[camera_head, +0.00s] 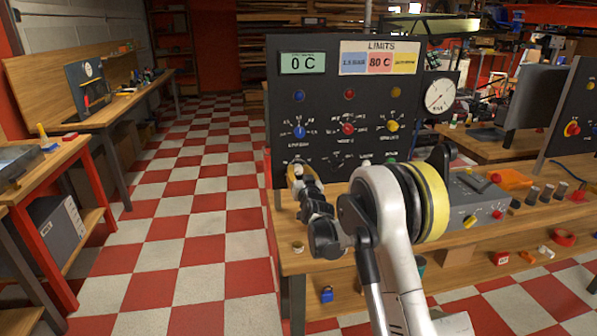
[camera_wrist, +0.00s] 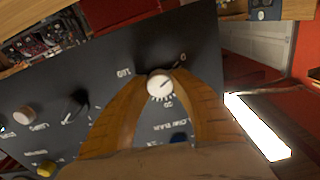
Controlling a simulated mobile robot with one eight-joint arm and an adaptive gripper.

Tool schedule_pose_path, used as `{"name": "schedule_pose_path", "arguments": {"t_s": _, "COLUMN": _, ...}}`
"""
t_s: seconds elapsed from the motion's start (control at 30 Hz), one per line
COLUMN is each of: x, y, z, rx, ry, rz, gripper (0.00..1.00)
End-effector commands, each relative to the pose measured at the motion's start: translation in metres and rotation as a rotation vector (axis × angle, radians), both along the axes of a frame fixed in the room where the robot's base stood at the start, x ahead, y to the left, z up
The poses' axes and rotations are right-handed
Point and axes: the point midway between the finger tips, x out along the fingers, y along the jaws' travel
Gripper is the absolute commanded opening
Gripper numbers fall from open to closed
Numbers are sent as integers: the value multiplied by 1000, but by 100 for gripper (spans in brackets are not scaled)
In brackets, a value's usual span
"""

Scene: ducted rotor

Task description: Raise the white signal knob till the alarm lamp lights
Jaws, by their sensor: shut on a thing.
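In the wrist view my gripper (camera_wrist: 162,74) has its two tan fingers closed around a white knob (camera_wrist: 159,84) with a dark pointer line, on a dark panel (camera_wrist: 100,65). A printed scale with 0 and 20 surrounds it. In the head view my gripper (camera_head: 296,172) is at the panel's lower left corner and hides this knob. Blue (camera_head: 299,96), red (camera_head: 349,94) and yellow (camera_head: 395,91) lamps sit above matching coloured knobs and look unlit. I cannot tell which lamp is the alarm lamp. The display (camera_head: 303,63) reads 0 C.
A black knob (camera_wrist: 74,105) and a pale knob (camera_wrist: 25,115) sit beside the held one. A LIMITS card (camera_head: 379,58) shows 80 C in its middle field. The checkered floor at left is clear.

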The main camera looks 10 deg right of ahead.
Motion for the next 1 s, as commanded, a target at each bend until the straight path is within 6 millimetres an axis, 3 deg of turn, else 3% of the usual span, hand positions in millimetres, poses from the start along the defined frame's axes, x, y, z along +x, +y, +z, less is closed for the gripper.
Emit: {"name": "schedule_pose_path", "arguments": {"t_s": 1.0, "x": 0, "y": -1, "z": 0, "rx": 824, "ry": -1, "rz": -1, "gripper": 0}}
